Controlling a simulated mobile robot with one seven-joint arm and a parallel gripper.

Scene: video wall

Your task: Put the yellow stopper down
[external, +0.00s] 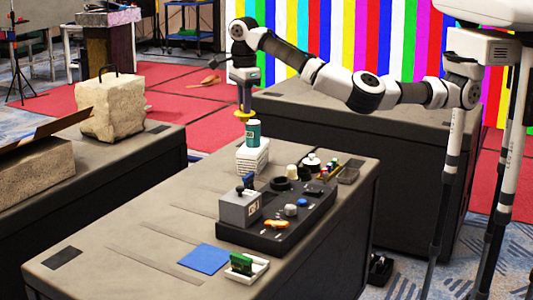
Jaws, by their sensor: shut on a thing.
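The yellow stopper (245,115) is a small, flat yellow piece at the lower end of my gripper (244,104). My gripper points straight down and is shut on it. The stopper is just above a green cylinder (253,132), slightly to its left in the picture; I cannot tell whether they touch. The green cylinder stands upright on a white stacked block (252,157) on the grey table (180,215). The fingertips are small here and partly merge with the stopper.
A dark tray (262,238) holds a grey box (240,208) and several small items. A blue square (203,259) and a white dish (246,268) with a green piece lie at the front. The table's left side is largely clear. A stone block (111,105) stands on another table.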

